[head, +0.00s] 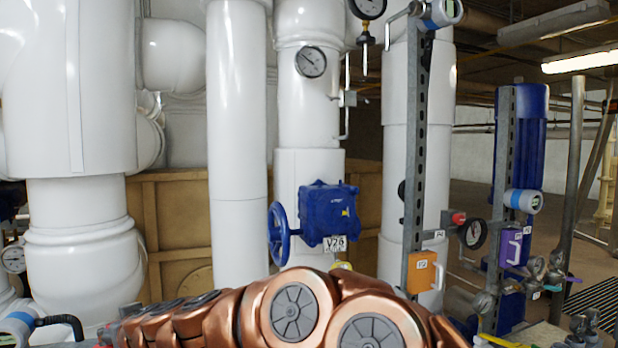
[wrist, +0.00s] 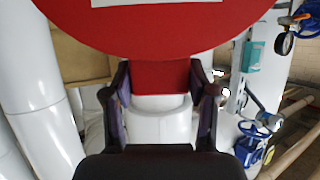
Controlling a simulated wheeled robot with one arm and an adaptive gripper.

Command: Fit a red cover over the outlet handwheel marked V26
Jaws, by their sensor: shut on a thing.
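The blue handwheel (head: 278,234) stands on the left of a blue valve gearbox (head: 326,212) in the head view. A white tag (head: 335,243) reading V26 hangs under the gearbox. The wheel's face is bare in the head view. In the wrist view my gripper (wrist: 162,88) is shut on the red tab of a red cover (wrist: 170,35). The cover's broad round disc, with part of a white label, fills the top of the view. My gripper and the cover do not show in the head view, so their distance from the wheel cannot be told.
White pipes (head: 238,140) stand behind the valve. Steel posts right of it carry an orange box (head: 422,272), a purple box (head: 514,246) and gauges. In the wrist view blue valve parts (wrist: 256,135) and a teal box (wrist: 255,55) show at right.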

